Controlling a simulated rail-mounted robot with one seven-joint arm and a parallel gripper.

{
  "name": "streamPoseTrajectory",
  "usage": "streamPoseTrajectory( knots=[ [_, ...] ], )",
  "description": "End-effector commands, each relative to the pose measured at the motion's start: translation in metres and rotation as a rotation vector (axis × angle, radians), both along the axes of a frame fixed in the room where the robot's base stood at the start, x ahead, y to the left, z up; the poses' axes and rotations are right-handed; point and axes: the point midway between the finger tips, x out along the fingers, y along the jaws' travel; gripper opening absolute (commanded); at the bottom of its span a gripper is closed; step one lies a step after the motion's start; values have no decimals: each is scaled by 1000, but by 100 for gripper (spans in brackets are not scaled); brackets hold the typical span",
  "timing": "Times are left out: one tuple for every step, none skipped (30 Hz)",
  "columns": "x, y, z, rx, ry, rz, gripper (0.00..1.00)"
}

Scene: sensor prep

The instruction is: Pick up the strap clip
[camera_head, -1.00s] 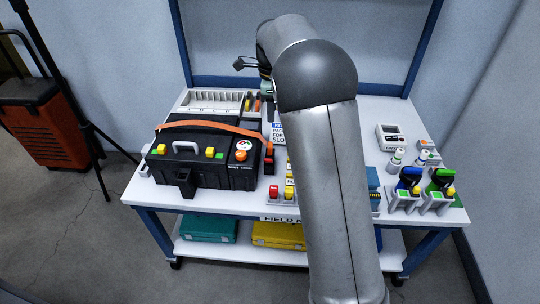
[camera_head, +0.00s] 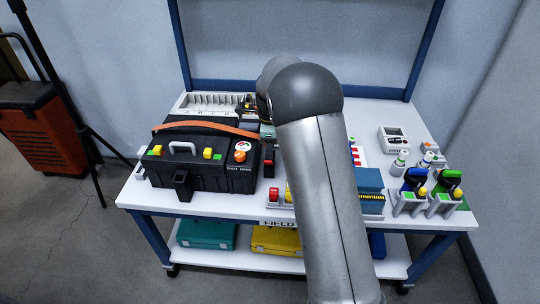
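I cannot make out the strap clip for certain in this view. A black case (camera_head: 215,177) with an orange strap (camera_head: 205,129) across its top stands on the left of the bench. My arm reaches away over the middle of the bench. Its far end is lowered behind the rounded grey elbow. A small dark shape with some yellow by the pale rack, left of the elbow, may be part of my gripper or small items there. My gripper's fingers are hidden, so I cannot tell whether they are open or hold anything.
A pale slotted rack (camera_head: 208,101) is behind the case. A blue box (camera_head: 369,181), a white meter (camera_head: 393,139), small bottles and blue-handled and green-handled tools in stands are on the right. Teal (camera_head: 207,235) and yellow (camera_head: 277,240) boxes lie on the lower shelf.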

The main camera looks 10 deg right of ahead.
Motion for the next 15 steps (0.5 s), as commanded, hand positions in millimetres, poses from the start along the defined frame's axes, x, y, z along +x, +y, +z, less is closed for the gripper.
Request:
streamPoseTrajectory(
  knots=[
    [0, 0, -6, 0, 1, -1, 36],
    [0, 0, -7, 0, 0, -1, 36],
    [0, 0, -7, 0, 0, -1, 36],
    [0, 0, -6, 0, -1, 0, 36],
    [0, 0, -6, 0, -1, 0, 36],
    [0, 0, -6, 0, -1, 0, 36],
    [0, 0, -6, 0, -1, 0, 36],
    [0, 0, -6, 0, -1, 0, 36],
    [0, 0, -6, 0, -1, 0, 25],
    [0, 0, -6, 0, -1, 0, 17],
    [0, 0, -6, 0, -1, 0, 10],
    [0, 0, -6, 0, -1, 0, 10],
    [0, 0, -6, 1, -1, 0, 10],
    [0, 0, -6, 1, -1, 0, 10],
    [0, 0, -6, 1, -1, 0, 10]
  ],
)
